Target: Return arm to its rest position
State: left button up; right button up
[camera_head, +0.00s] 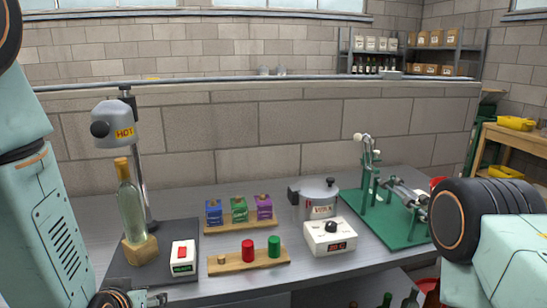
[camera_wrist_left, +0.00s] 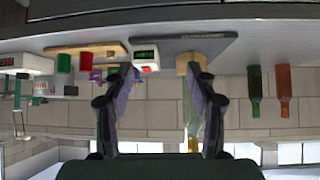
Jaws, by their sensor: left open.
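My left gripper (camera_wrist_left: 158,68) is open in the left wrist view, which is upside down. Nothing is held between its two dark fingers. In the head view, part of my left arm (camera_head: 125,299) shows at the bottom edge; its fingertips cannot be made out there. My left arm also fills the left edge. My right arm (camera_head: 505,250) shows at the right edge, and its gripper is out of view. A pale green bottle with a cork (camera_head: 131,208) stands upright on a wooden block (camera_head: 140,250); it also shows partly behind a finger in the wrist view (camera_wrist_left: 192,125).
A grey heater marked HOT (camera_head: 117,124) hangs above the bottle. A red-switch box (camera_head: 183,257), wooden racks (camera_head: 225,266), a pot (camera_head: 318,197), a dial box (camera_head: 329,237) and a green-based machine (camera_head: 405,233) crowd the grey bench (camera_head: 235,292). Two more bottles show in the wrist view (camera_wrist_left: 254,90).

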pick_arm(q)
jog(key=s+d+f+m+g+h+b, duration=0.1)
jog(key=s+f+g+b, duration=0.5)
jog(key=s+f, duration=2.3)
jog(key=d+g, duration=0.1)
jog(key=g, duration=0.2)
jog(key=shift+f+g, duration=0.25)
jog(key=shift+g, duration=0.05)
jog(key=shift+w, duration=0.1)
jog(key=shift+c, duration=0.2)
